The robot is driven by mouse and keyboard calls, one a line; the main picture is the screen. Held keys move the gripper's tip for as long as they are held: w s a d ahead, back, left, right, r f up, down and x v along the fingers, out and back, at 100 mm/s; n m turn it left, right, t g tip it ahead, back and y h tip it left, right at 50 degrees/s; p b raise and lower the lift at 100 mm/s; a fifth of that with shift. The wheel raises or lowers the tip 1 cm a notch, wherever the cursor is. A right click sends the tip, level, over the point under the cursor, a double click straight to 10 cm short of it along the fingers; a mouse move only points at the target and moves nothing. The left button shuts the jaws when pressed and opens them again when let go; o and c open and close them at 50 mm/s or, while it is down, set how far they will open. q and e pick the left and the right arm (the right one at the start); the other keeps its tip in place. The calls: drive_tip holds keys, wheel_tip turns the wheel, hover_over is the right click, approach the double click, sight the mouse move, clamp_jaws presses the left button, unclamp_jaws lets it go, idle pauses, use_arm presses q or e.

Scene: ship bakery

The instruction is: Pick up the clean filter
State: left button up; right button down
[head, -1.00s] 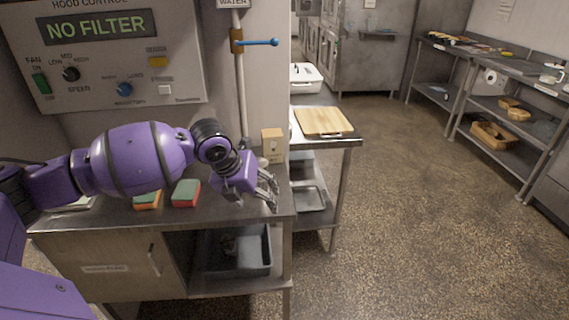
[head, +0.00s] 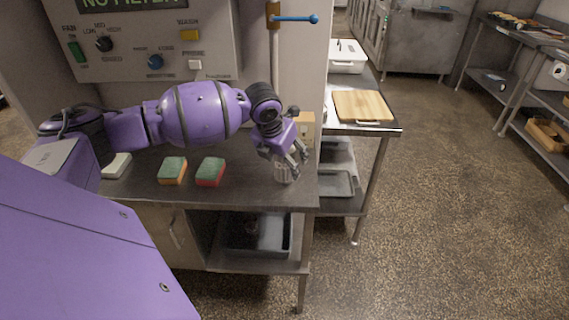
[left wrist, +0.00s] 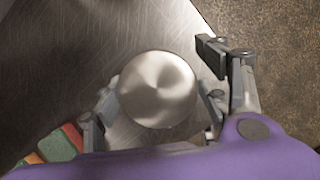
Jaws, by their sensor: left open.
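I cannot make out a thing that is clearly the clean filter. My left gripper (head: 292,168) is over the right end of the steel counter (head: 240,192), pointing down. In the left wrist view, its open fingers (left wrist: 158,100) stand on either side of a round, shiny metal top (left wrist: 158,88). The same metal thing (head: 283,173) shows partly under the gripper in the head view, standing on the counter. I cannot tell whether the fingers touch it. A grey tub (head: 258,250) on the shelf below holds something dark and unclear. My right gripper is not in view.
Two sponges, one green and orange (head: 173,171) and one green and red (head: 210,172), lie left of the gripper. A tan box (head: 304,128) stands behind it. The hood control panel (head: 140,50) is on the wall. A cutting board (head: 362,106) lies on the right-hand table.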

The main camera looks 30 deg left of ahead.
use_arm(q)
drive_tip(key=c, duration=1.5)
drive_tip(key=shift+o, duration=0.2)
